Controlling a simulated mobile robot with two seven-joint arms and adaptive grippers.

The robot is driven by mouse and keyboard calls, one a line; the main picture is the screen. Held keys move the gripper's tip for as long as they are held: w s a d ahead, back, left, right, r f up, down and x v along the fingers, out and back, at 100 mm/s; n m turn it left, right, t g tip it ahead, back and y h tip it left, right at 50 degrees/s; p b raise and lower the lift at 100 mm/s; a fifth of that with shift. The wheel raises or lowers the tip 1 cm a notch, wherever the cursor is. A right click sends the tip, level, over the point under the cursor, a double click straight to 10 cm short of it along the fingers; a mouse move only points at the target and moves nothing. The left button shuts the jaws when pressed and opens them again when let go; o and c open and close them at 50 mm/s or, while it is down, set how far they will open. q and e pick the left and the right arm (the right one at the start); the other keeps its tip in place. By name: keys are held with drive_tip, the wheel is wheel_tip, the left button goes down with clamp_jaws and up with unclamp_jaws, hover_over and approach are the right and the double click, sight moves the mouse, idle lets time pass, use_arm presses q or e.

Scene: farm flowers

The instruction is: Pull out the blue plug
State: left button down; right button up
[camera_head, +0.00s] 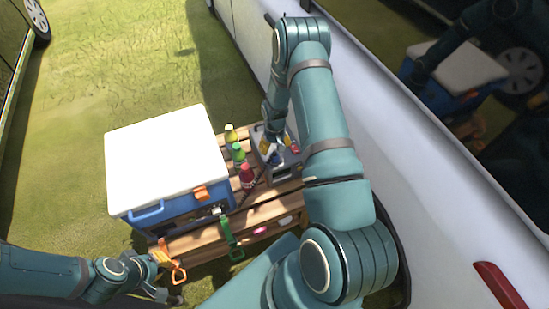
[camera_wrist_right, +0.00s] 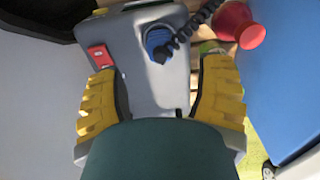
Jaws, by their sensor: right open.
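The blue plug (camera_wrist_right: 158,43) sits in the top face of a grey box (camera_wrist_right: 140,75), with a black coiled cable (camera_wrist_right: 185,35) running off to the upper right. My right gripper (camera_wrist_right: 160,98) is open, its yellow fingers apart over the box. The plug is beyond the fingertips, slightly ahead between their lines, and not held. In the head view my right gripper (camera_head: 270,146) is over the grey box (camera_head: 285,165) and partly hides it. My left gripper (camera_head: 172,296) is low at the left, away from the box; its fingers are too small to read.
A red switch (camera_wrist_right: 100,56) is on the box, left of the plug. Several bottles, one red (camera_head: 247,178), stand between the box and a blue cooler with white lid (camera_head: 165,150). All rest on a wooden crate (camera_head: 195,240). A white vehicle (camera_head: 420,160) stands close on the right.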

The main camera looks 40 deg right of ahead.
sight(275, 152)
wheel_tip(275, 152, down, 6)
drive_tip(key=b, duration=0.3)
drive_tip(key=shift+f, duration=0.2)
use_arm(q)
drive_tip(key=f, duration=0.3)
drive_tip(key=shift+w+f, duration=0.3)
drive_tip(key=shift+w, duration=0.05)
use_arm(e)
drive_tip(key=shift+f, duration=0.4)
clamp_jaws()
use_arm(q)
drive_tip(key=shift+r, duration=0.15)
use_arm(e)
drive_tip(key=shift+r, duration=0.2)
